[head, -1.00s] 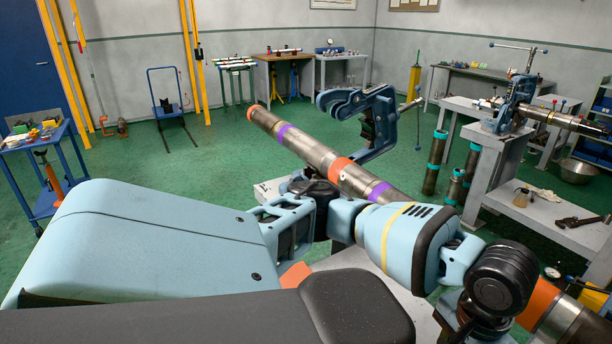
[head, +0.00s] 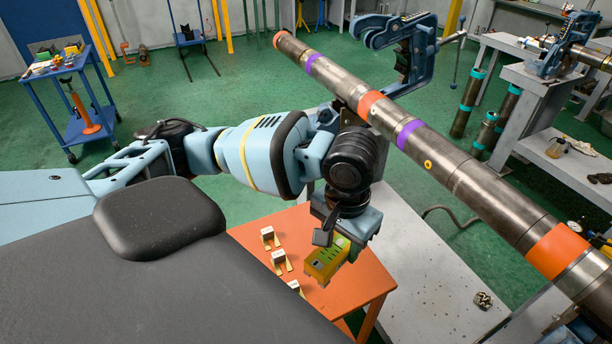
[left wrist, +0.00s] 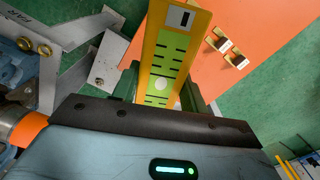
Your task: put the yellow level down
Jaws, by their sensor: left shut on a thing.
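The yellow level (head: 325,260) is a small yellow block with a green face, seen below my left gripper (head: 336,232) in the head view. In the left wrist view the level (left wrist: 172,58) stretches away between the fingers of my left gripper (left wrist: 165,92), which is shut on it. The level shows over the right part of the orange table (head: 341,290); I cannot tell whether it touches the top. My right gripper is not in view.
Several small pale blocks on yellow feet, one of them a block (head: 268,238), stand on the orange table left of the level. Bare orange top lies between blocks and level.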

